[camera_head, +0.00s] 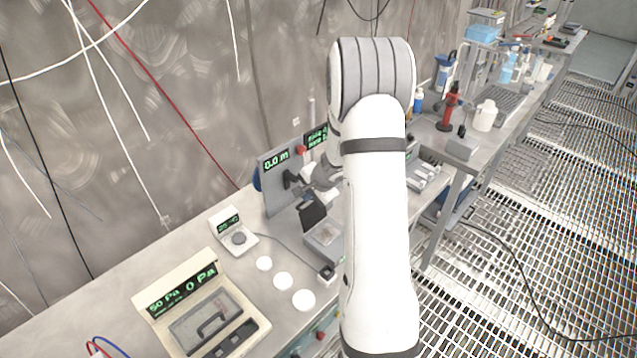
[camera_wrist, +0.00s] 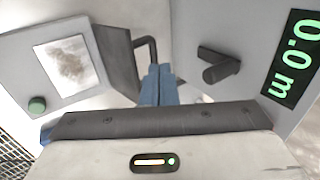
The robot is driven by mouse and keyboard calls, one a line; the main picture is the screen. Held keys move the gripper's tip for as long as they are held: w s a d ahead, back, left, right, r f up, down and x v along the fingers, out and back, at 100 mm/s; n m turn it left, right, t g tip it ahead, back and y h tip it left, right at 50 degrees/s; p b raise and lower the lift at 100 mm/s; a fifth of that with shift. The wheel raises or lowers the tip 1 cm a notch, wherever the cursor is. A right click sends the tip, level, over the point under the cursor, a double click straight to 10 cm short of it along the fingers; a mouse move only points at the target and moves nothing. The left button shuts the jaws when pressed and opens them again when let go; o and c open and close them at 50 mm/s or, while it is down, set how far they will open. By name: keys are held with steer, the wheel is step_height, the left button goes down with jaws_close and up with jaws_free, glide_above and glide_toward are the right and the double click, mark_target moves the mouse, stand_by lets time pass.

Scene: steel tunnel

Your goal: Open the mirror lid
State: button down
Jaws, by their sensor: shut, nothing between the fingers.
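A small grey box (camera_head: 324,243) sits on the bench left of my arm. A dark lid (camera_head: 312,214) stands tilted up along its back edge. In the wrist view the lid (camera_wrist: 117,58) carries a bent dark handle (camera_wrist: 148,47), and the box face (camera_wrist: 30,72) shows a pale, mottled mirror-like patch (camera_wrist: 67,65). My gripper (camera_wrist: 157,82) is shut, its blue fingertips beside the handle with nothing between them. I cannot tell if they touch the handle. In the head view my gripper (camera_head: 322,178) is partly hidden by my arm, above and behind the lid.
An upright grey panel (camera_head: 272,190) with a "0.0 m" display and a dark lever (camera_wrist: 218,66) stands close behind. Left are a small display unit (camera_head: 234,234), white discs (camera_head: 283,281) and a pressure gauge box (camera_head: 200,305). A red-and-black instrument (camera_head: 449,108) stands farther right.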

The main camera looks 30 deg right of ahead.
steer(key=w+r+p+v, duration=0.1)
steer(key=v, duration=1.1)
steer(key=shift+w+a+r, duration=0.25)
steer(key=shift+w+a, duration=0.1)
steer(key=s+a+r+n+g+b, duration=0.1)
steer(key=s+a+r+n+b, duration=0.1)
steer(key=s+a+r+n, duration=0.75)
steer(key=s+a+n+h, duration=0.1)
steer(key=s+a+n, duration=0.1)
steer(key=s, duration=0.6)
steer(key=s+a+n+g+h+b, duration=0.1)
steer(key=s+a+n, duration=0.1)
steer(key=s, duration=0.6)
steer(key=shift+s+a+g, duration=0.3)
steer(key=shift+s+a, duration=0.05)
steer(key=shift+a, duration=0.55)
steer(key=shift+n, duration=0.25)
